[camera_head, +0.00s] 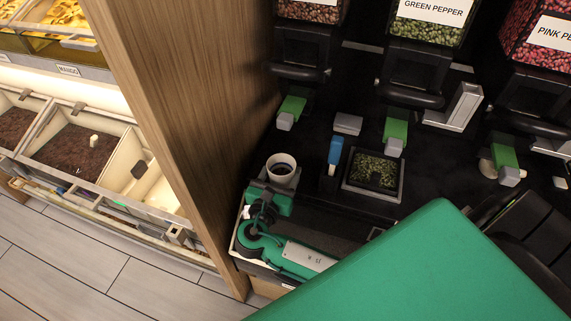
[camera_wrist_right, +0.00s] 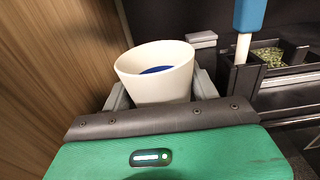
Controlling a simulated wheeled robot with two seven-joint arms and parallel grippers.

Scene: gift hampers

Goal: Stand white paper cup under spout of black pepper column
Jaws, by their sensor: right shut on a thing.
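A white paper cup (camera_head: 282,168) is held upright between the grey fingers of my right gripper (camera_head: 281,180). In the right wrist view the cup (camera_wrist_right: 152,86) fills the space between the fingers (camera_wrist_right: 162,92), with a blue patch visible inside. The leftmost column (camera_head: 311,12) holds brownish peppercorns, and its label is cut off, so I cannot read whether it is black pepper. Its black lower part (camera_head: 301,74) is above the cup in the picture, with a green and grey piece (camera_head: 290,112) below. The cup appears in front of this column. My left gripper is not in view.
A wooden side panel (camera_head: 185,110) stands close left of the cup. Right of it are a blue-handled tool (camera_head: 335,150) and a black tray with green grains (camera_head: 375,171). The green pepper column (camera_head: 428,25) and pink pepper column (camera_head: 540,35) stand further right.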

